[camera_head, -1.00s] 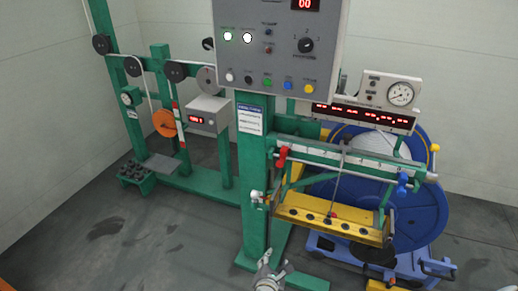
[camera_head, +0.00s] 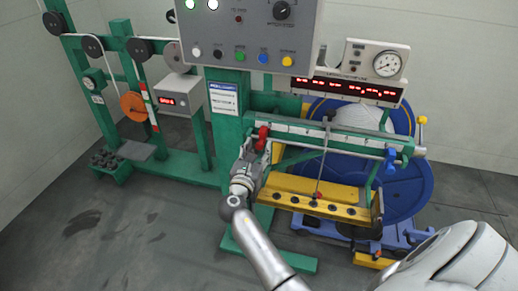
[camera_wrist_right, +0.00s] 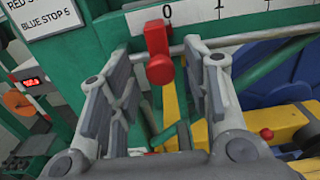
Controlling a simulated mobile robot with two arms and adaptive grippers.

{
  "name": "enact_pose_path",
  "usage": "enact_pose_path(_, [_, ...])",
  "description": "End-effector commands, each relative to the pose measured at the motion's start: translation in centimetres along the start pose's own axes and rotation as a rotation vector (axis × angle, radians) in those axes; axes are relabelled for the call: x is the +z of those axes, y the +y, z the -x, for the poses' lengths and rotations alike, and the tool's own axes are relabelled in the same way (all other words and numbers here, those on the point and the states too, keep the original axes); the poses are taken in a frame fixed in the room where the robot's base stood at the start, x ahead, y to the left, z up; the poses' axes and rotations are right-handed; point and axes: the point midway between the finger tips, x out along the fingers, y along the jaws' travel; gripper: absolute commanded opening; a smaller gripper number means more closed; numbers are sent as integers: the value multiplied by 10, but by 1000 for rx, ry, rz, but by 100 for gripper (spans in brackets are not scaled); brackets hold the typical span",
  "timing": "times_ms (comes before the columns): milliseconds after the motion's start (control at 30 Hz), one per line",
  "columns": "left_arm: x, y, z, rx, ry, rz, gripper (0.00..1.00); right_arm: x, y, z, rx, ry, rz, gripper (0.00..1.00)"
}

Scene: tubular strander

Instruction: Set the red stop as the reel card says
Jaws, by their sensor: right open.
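The red stop (camera_head: 262,137) sits at the left end of the rod below the white scale (camera_head: 310,133). In the right wrist view the red stop (camera_wrist_right: 158,52) is just below the scale's 0 mark. My right gripper (camera_head: 252,160) is open just below and in front of the stop. In the wrist view its fingers (camera_wrist_right: 160,80) stand on either side of the stop, with visible gaps. The reel card (camera_head: 223,97) hangs on the green post; in the wrist view the card (camera_wrist_right: 50,16) reads "BLUE STOP 5", its red line cut off. My left gripper is not in view.
The blue stop (camera_head: 390,158) is near the scale's right end. A yellow tray (camera_head: 300,190) with a thin upright rod lies below the scale. The control panel (camera_head: 250,35) overhangs at the top, and a large blue reel (camera_head: 408,195) stands behind.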

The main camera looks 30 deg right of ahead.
Motion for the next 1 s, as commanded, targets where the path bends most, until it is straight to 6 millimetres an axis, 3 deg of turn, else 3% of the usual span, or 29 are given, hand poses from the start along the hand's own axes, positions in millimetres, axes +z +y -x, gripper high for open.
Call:
enact_pose_path(200, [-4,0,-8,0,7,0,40,-1,1,-20,1,0,-1,45])
enact_pose_path(500, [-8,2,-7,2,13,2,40,0,0,-23,1,1,-1,45])
enact_pose_path(867, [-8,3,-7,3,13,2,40,0,0,-22,1,1,-1,0])
enact_pose_path(1000, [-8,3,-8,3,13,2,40,0,0,-22,1,1,-1,0])
